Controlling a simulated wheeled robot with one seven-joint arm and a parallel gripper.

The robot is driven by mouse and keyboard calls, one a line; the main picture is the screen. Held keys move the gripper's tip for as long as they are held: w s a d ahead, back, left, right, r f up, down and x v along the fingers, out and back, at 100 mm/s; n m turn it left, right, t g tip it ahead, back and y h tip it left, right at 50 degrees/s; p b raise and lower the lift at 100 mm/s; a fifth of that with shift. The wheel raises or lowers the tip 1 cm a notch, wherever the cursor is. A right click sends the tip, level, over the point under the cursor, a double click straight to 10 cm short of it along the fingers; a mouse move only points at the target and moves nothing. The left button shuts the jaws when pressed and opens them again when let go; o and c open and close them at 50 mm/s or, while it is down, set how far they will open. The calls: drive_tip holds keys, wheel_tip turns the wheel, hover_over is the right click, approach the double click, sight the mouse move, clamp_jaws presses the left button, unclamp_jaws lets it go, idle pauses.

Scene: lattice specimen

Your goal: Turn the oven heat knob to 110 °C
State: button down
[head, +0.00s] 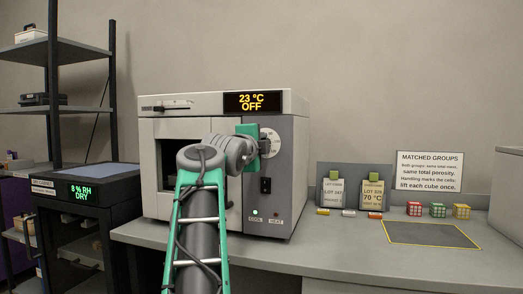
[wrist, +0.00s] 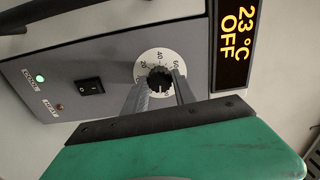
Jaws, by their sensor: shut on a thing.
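The oven (head: 178,107) stands on the bench, and its display (head: 251,102) reads 23 °C OFF. The display also shows sideways in the wrist view (wrist: 237,45). The black heat knob (wrist: 159,80) sits in a white dial (wrist: 150,58) with numbers, 40 and 60 among them; its pointer setting is too small to read. In the head view my gripper hides the knob and part of the dial (head: 274,136). My gripper (wrist: 161,88) has one finger on each side of the knob and is shut on it.
Below the dial are a black rocker switch (head: 265,185), a lit green lamp (head: 255,212) and a dim red lamp (head: 276,213). Lot cards (head: 372,194), one marked 70 °C, and coloured cubes (head: 437,210) stand to the right. A dry cabinet (head: 82,190) is at left.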

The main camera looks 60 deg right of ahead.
drive_tip(key=shift+m+b, duration=0.3)
drive_tip(key=shift+m, duration=0.5)
drive_tip(key=c, duration=1)
unclamp_jaws()
drive_tip(key=a, duration=0.2)
drive_tip(key=s+a, duration=0.1)
drive_tip(key=a, duration=0.4)
drive_tip(key=shift+s+a, duration=0.15)
drive_tip(key=shift+a, duration=0.2)
